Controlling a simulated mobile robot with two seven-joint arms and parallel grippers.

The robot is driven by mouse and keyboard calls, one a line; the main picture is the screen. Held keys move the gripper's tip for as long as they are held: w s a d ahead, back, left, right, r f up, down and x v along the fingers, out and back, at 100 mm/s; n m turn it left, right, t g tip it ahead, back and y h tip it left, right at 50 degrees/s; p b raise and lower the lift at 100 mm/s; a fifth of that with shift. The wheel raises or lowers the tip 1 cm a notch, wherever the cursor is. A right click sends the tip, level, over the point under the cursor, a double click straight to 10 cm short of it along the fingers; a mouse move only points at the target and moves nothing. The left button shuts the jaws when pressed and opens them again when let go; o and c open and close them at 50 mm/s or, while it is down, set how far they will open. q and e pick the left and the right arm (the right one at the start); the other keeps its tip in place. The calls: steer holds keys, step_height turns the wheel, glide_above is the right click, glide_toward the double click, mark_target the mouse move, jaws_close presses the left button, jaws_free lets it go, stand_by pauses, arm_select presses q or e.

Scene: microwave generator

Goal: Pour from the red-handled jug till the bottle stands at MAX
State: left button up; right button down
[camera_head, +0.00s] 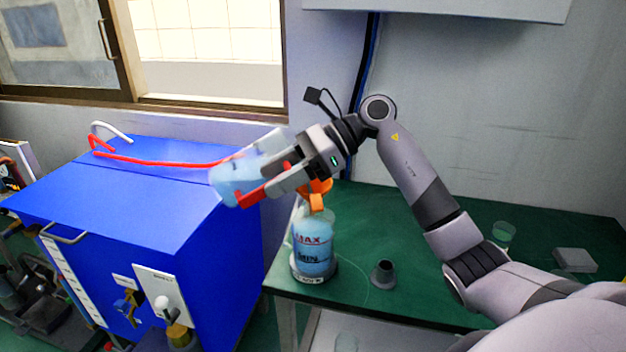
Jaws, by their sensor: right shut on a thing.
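My right gripper (300,167) is shut on the clear jug (240,175) with red handle parts. The jug is tilted, its pale blue liquid gathered toward the lower left end. It is held above and left of the bottle (315,228). The bottle stands upright at the table's left edge, with a red MAX mark above a dark MIN mark. It holds blue liquid reaching at least the MIN mark; the exact level is hard to tell. An orange funnel-like piece (317,195) sits at its top. No stream from jug to bottle shows. My left gripper is not in view.
A large blue cabinet (130,200) stands left, with a red tube (150,162) and white hose on top.

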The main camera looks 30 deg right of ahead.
steer(key=shift+y+b, duration=0.3)
stand_by(0.9)
steer(key=shift+r+p, duration=0.5)
steer(key=shift+p, duration=0.15)
steer(key=f+h+p, duration=0.1)
steer(key=h, duration=0.1)
steer(key=shift+a+f+g+h, duration=0.1)
steer(key=shift+f+g+h, duration=0.05)
steer(key=shift+g+h, duration=0.2)
steer(key=h+p, duration=0.1)
steer(key=p, duration=0.1)
steer(key=g+h+p, duration=0.1)
steer(key=p, duration=0.1)
steer(key=shift+w+a+h, duration=0.2)
steer(key=shift+a+h, duration=0.05)
steer(key=shift+a, duration=0.05)
steer(key=w+a+f+g+h, duration=0.1)
steer(key=a+f+g+h, duration=0.1)
steer(key=a+f+h, duration=0.2)
steer(key=shift+w+a+f+g+h, duration=0.35)
steer(key=shift+f+h, duration=1.15)
steer(key=shift+h, duration=0.1)
